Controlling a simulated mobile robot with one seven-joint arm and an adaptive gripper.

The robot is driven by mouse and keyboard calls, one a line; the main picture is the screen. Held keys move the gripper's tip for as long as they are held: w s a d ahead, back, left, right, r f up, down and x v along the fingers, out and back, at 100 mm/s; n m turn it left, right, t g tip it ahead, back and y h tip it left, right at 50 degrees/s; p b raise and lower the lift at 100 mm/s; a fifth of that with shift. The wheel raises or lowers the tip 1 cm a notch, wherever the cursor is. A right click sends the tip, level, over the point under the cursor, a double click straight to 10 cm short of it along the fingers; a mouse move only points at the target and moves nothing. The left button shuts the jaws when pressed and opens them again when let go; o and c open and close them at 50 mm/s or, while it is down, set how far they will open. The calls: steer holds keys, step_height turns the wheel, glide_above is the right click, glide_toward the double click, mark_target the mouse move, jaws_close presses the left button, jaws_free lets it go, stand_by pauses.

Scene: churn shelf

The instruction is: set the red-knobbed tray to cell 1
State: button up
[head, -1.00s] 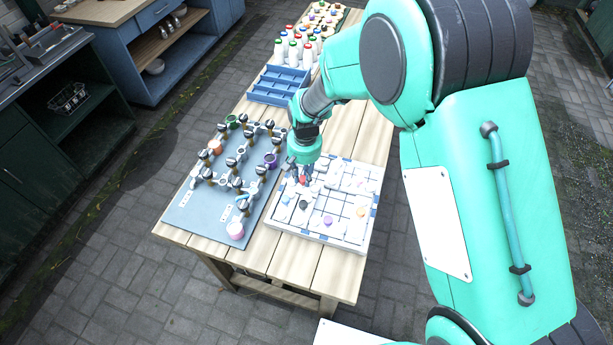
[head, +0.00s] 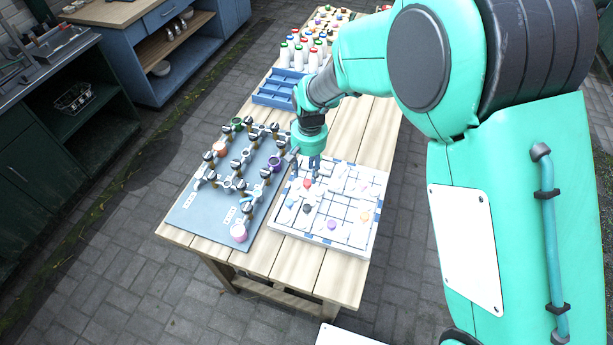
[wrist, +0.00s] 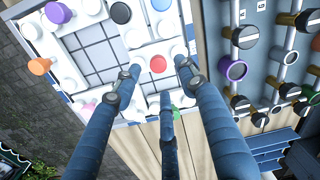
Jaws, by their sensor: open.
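The red-knobbed tray is a white piece with a round red knob (wrist: 157,63) on the white gridded board. The knob also shows in the head view (head: 307,184), near the board's left side. My gripper (wrist: 160,76) is open and empty. In the wrist view its fingertips spread around and below the red knob, apart from it. In the head view my gripper (head: 309,170) points down just above the knob. The gap in height is hard to judge. Cell numbers are not readable, so I cannot tell which is cell 1.
The white board (head: 302,238) also carries pieces with orange (wrist: 39,66), purple (wrist: 57,13), black (wrist: 120,13) and pink (wrist: 88,108) knobs. Bare grid cells lie beside the red one. A grey panel with pipes and valves (head: 200,212) stands left. A blue crate (head: 275,98) and bottles are behind.

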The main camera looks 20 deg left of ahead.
mark_target(309, 182)
step_height(309, 182, up, 7)
steer(key=shift+d+f, duration=0.15)
steer(key=shift+f, duration=0.05)
stand_by(0.5)
steer(key=shift+w, duration=0.1)
steer(key=s+d+r+m+t, duration=0.1)
steer(key=s+d+r, duration=0.2)
steer(key=d+r, duration=0.8)
steer(key=s+d+r+m+t, duration=0.2)
steer(key=d+r, duration=0.7)
steer(key=d, duration=0.4)
steer(key=s+d+r+m+t, duration=0.1)
steer(key=s+d+r, duration=0.1)
steer(key=s+d, duration=0.6)
steer(key=s+d+r+m+t, duration=0.1)
steer(key=s+d+r, duration=0.1)
steer(key=s+d, duration=0.7)
steer(key=shift+s+d+r+t+b, duration=0.15)
steer(key=shift+s+r+t+b, duration=0.2)
steer(key=shift+s, duration=0.6)
